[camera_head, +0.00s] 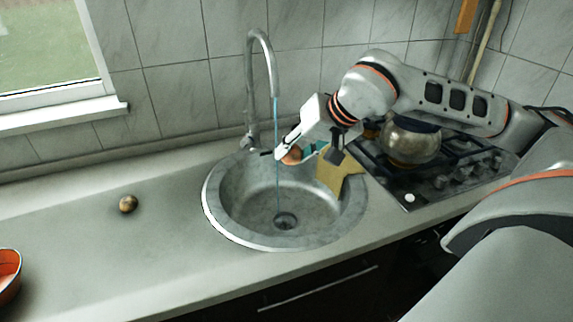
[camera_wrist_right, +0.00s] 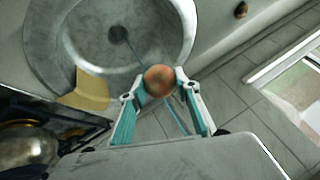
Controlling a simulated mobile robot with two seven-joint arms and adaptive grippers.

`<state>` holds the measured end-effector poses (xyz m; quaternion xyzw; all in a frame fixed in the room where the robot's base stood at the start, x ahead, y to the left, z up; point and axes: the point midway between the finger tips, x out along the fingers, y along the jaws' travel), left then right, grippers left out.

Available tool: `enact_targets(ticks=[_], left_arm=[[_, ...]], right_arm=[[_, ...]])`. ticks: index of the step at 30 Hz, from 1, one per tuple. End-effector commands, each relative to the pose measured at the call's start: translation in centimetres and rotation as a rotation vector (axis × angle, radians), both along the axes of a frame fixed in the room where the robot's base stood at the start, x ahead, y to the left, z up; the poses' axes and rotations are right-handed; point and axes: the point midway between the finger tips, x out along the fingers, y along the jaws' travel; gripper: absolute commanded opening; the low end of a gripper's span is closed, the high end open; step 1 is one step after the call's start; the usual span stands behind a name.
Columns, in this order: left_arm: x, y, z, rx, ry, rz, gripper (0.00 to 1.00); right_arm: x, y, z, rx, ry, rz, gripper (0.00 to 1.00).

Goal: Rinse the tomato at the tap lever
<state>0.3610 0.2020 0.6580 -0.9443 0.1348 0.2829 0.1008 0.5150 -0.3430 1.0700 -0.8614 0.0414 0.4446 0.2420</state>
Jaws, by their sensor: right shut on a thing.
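My right gripper (camera_head: 292,152) is shut on a round reddish-orange tomato (camera_head: 291,156) and holds it above the back of the round metal sink (camera_head: 215,205). The wrist view shows the tomato (camera_wrist_right: 160,80) between the two fingertips (camera_wrist_right: 158,84). The tall curved tap (camera_head: 262,40) stands behind the sink. A thin blue water stream (camera_head: 277,185) falls from its spout towards the drain, close beside the tomato. I cannot tell whether the water touches it. The tap lever is not clear to see. My left gripper is out of view.
A yellow cloth (camera_head: 338,172) hangs over the sink's right rim. A shiny pot (camera_head: 411,143) stands on the stove (camera_head: 425,185) at the right. A small brown round item (camera_head: 128,204) lies on the counter (camera_head: 150,265), with an orange pot (camera_head: 8,280) at the left edge. The counter between is clear.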

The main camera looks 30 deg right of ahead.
Motion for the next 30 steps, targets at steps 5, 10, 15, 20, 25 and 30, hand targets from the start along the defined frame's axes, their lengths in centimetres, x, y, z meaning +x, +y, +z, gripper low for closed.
enact_targets(ticks=[5,10,15,20,25,30], left_arm=[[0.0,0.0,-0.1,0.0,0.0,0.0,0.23],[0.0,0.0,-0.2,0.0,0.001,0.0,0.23],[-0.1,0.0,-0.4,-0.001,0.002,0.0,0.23],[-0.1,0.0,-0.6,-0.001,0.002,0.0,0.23],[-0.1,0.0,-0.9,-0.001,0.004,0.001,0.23],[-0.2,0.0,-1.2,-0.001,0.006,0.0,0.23]], right_arm=[[0.8,-0.3,0.0,0.0,-0.005,-0.005,0.09],[2.1,-0.7,-0.3,0.0,-0.004,-0.004,0.09],[3.6,-1.2,-0.7,0.001,-0.004,-0.004,0.09],[4.9,-1.6,-1.0,0.001,-0.004,-0.003,0.09],[6.4,-2.0,-1.3,0.001,-0.004,-0.003,0.09],[7.8,-2.5,-1.6,0.001,-0.004,-0.003,0.09]])
